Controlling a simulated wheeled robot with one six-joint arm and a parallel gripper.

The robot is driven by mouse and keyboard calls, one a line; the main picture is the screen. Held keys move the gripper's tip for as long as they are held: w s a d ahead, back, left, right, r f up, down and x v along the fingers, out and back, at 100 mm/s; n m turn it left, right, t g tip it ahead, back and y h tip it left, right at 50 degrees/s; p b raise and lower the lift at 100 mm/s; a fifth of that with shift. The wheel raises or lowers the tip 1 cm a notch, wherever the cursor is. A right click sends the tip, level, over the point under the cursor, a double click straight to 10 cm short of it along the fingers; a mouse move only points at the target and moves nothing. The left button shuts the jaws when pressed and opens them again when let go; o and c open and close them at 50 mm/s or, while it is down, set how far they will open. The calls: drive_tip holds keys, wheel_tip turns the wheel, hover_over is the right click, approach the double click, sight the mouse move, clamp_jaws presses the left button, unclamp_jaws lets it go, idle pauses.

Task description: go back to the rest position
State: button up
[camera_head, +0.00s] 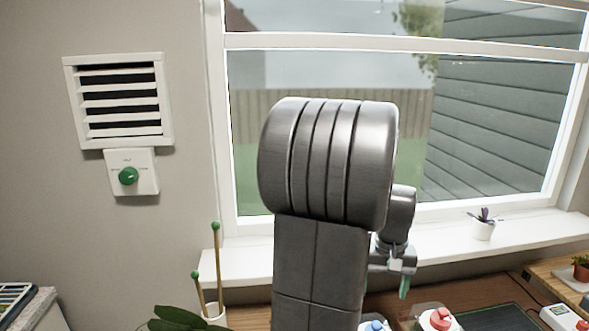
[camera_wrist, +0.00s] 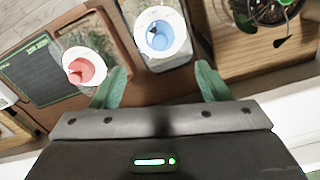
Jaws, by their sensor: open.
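My gripper (camera_wrist: 159,86) is open in the wrist view, its two green fingers wide apart with nothing between them. In the head view my gripper (camera_head: 403,284) hangs near the window sill, partly hidden behind my arm, which fills the middle of the picture. In the wrist view a white-topped container with a blue centre (camera_wrist: 160,35) lies just beyond the fingers. A similar one with a red centre (camera_wrist: 82,70) is to its left. Both are apart from the fingers, and their tops also show at the bottom edge of the head view.
A green-knobbed dial (camera_head: 128,176) is on the wall under a white vent (camera_head: 120,100). A small potted plant (camera_head: 483,228) stands on the white sill (camera_head: 445,243). Green-tipped sticks (camera_head: 217,262) rise from a white pot (camera_head: 214,316). A dark green board (camera_wrist: 45,72) lies on the table.

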sight(377, 324)
wheel_tip(377, 324, down, 13)
drive_tip(key=shift+f, duration=0.2)
drive_tip(key=m, duration=0.5)
drive_tip(key=m+p, duration=0.1)
drive_tip(key=m, duration=0.4)
wheel_tip(377, 324, up, 12)
drive_tip(key=shift+r, duration=0.25)
idle(0.4)
